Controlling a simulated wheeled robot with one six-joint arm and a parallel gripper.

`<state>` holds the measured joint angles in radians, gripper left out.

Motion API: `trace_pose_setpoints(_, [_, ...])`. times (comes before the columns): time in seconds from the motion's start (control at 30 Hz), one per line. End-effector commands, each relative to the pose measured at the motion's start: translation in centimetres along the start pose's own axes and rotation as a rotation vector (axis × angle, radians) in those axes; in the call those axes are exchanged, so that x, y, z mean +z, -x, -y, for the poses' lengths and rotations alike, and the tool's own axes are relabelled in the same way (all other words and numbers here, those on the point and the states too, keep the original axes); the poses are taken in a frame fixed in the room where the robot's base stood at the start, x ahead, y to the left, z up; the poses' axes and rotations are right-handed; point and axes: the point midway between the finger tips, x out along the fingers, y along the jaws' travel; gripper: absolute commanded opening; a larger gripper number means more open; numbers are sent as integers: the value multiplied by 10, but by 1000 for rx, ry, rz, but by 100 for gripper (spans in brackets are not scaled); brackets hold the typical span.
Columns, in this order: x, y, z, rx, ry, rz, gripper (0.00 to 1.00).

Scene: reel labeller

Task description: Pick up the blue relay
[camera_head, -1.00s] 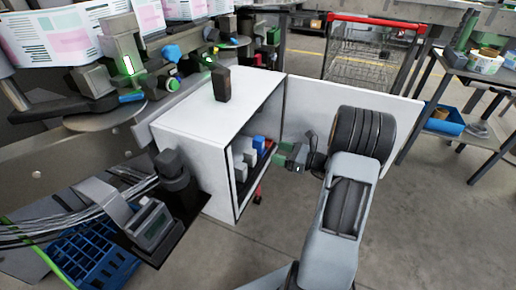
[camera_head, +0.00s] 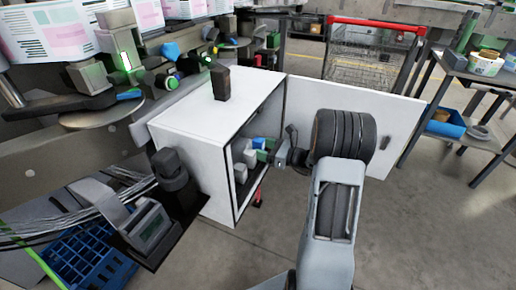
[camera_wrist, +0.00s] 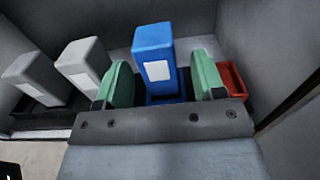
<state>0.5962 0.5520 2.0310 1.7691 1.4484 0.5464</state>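The blue relay (camera_wrist: 154,55) stands upright in a dark socket inside the cabinet, with a white label on its face. In the head view a small part of the blue relay (camera_head: 259,142) shows inside the cabinet opening. My gripper (camera_wrist: 160,65) has its two green fingers on either side of the blue relay. The fingers are open, and a narrow gap shows between each finger and the relay. In the head view my gripper (camera_head: 267,151) reaches into the open cabinet from the right. The relay's lower part is partly hidden by the gripper body.
Two grey relays (camera_wrist: 82,62) stand left of the blue one. A red bin (camera_wrist: 232,80) lies close to the right finger. The white cabinet (camera_head: 188,108) has side walls close around, and its open door (camera_head: 395,125) stands to the right of the opening.

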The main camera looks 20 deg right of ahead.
Motion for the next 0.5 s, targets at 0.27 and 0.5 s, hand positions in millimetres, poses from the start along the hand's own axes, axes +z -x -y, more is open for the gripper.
trace_pose_setpoints(0.27, [0, 0, 0, 0, 0, 0, 36])
trace_pose_setpoints(0.5, [0, 0, 0, 0, 0, 0, 13])
